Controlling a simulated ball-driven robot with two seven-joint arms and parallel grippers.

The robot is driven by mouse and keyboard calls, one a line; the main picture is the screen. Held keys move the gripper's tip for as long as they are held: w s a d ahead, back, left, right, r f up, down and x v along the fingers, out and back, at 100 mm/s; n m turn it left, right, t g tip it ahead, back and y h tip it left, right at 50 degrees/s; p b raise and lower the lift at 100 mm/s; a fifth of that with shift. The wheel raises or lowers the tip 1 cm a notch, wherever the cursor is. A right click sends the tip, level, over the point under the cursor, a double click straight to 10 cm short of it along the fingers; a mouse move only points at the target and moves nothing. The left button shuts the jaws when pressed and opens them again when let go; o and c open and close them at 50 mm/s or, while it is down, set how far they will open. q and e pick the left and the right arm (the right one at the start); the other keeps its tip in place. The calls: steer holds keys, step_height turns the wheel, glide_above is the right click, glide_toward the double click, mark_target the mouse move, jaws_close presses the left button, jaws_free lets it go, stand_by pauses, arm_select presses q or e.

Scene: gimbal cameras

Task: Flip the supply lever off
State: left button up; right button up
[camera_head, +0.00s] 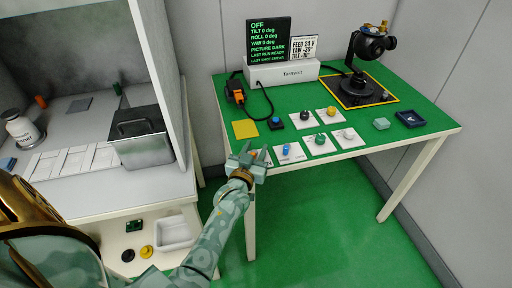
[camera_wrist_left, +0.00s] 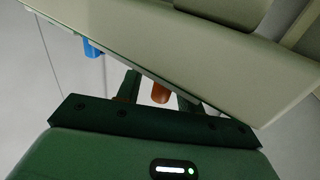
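My left gripper (camera_head: 254,154) is at the front left edge of the green table, its fingers apart. An orange lever-like piece (camera_head: 257,156) shows between the fingers, mostly hidden by them in the head view. In the left wrist view the orange piece (camera_wrist_left: 160,92) sits between the two fingers (camera_wrist_left: 158,92), with visible gaps; I cannot tell whether either finger touches it. It appears to be the supply lever on a white plate, though its label is hidden. The black display (camera_head: 269,41) reads OFF at the top. My right gripper is out of view.
Right of the gripper stand white plates with a blue knob (camera_head: 287,149), a green knob (camera_head: 320,138) and a yellow knob (camera_head: 331,110). A camera on a gimbal (camera_head: 371,45) stands at the back right.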

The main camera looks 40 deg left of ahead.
arm_select(q)
jaws_close()
steer(key=shift+a+r+m+h+p, duration=0.1)
steer(key=shift+r+m+h+p, duration=0.2)
steer(key=shift+h+p, duration=0.15)
steer(key=shift+m+t+h+p, duration=0.3)
steer(key=shift+m+h+p, duration=0.25)
steer(key=shift+h, duration=0.2)
steer(key=shift+s+f+h, duration=0.1)
steer(key=shift+f+h, duration=0.15)
steer(key=shift+h, duration=0.05)
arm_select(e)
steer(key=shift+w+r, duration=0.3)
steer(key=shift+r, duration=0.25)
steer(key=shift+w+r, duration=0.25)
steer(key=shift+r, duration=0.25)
arm_select(q)
jaws_free()
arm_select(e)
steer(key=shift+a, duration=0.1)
